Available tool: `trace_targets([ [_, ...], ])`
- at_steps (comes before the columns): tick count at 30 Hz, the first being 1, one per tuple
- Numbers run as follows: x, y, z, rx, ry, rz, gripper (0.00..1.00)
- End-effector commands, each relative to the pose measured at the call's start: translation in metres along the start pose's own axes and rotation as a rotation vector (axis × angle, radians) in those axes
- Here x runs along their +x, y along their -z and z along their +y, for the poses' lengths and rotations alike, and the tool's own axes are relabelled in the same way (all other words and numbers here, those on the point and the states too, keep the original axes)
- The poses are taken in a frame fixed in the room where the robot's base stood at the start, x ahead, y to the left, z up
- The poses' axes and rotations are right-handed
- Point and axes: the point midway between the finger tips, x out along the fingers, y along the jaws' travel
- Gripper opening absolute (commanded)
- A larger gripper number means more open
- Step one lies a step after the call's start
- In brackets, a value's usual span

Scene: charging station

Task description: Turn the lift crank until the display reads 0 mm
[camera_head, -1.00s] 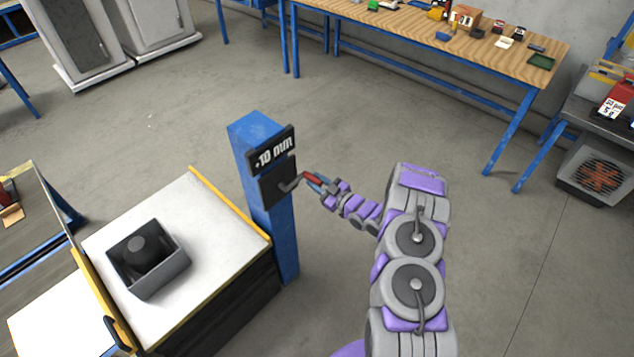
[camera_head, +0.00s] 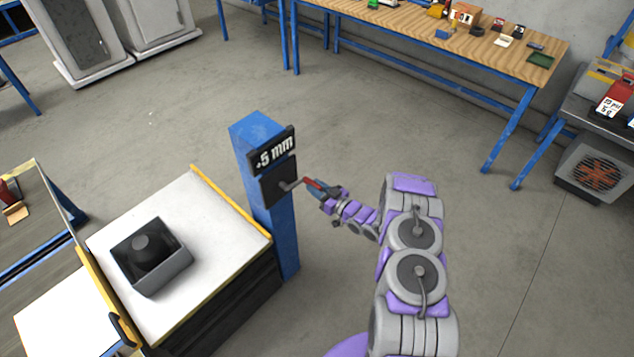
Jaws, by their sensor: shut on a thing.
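The lift crank (camera_head: 293,185) is a small grey arm with a red handle on a black plate, fixed to the blue post (camera_head: 270,215). The display (camera_head: 274,151) sits on the post above the crank and reads ".5 mm" or "-5 mm"; the leading mark is too small to tell. My gripper (camera_head: 319,187) is shut on the crank's red handle from the right. The handle points right from the crank arm, and its outer end is hidden between the fingers.
A lift table with a white top (camera_head: 205,250) stands left of the post, bearing a grey open box (camera_head: 170,277) with a dark round thing inside. A wooden workbench (camera_head: 400,22) is at the back right. The floor right of my arm is clear.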

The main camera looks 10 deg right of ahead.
Motion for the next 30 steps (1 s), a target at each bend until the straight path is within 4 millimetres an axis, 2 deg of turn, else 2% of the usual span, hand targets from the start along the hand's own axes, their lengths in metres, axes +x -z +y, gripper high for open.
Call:
trace_targets([
  [6, -0.001, -0.012, -0.002, 0.137, -0.002, -0.001, 0.00],
  [18, 0.000, -0.022, -0.005, 0.131, -0.002, -0.003, 0.00],
  [29, 0.000, -0.023, -0.006, 0.131, -0.003, -0.004, 0.00],
  [30, 0.000, -0.023, -0.006, 0.131, -0.003, -0.004, 0.28],
])
